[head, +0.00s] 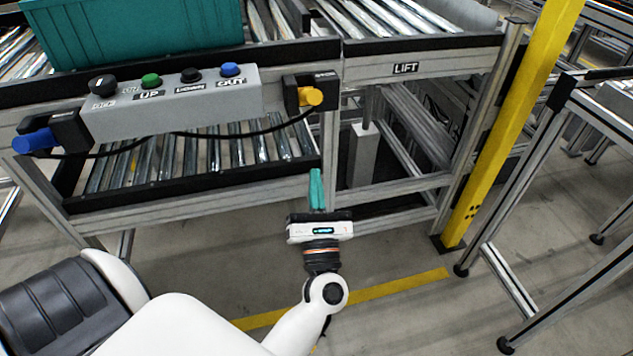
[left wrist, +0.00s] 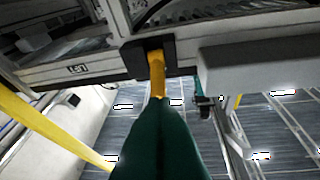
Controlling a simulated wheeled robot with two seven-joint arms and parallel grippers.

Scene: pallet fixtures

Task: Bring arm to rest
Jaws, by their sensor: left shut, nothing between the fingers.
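My left gripper (head: 316,188) shows in the head view with its teal fingers together and nothing between them. It points up in the picture, in front of the lower frame of the conveyor station and below the control box (head: 180,105). In the left wrist view the teal fingers (left wrist: 158,130) reach up from the bottom edge. There a yellow knob (left wrist: 157,72) on a black mount lies just beyond the fingertips in the picture; whether they touch cannot be told from that view. In the head view the yellow knob (head: 311,96) is clearly above the gripper. My right gripper is not in view.
The control box has black, green and blue buttons, and a blue knob (head: 36,141) at its left. A teal crate (head: 140,32) stands on the upper rollers. A yellow post (head: 510,125) and a metal frame (head: 520,200) stand at the right.

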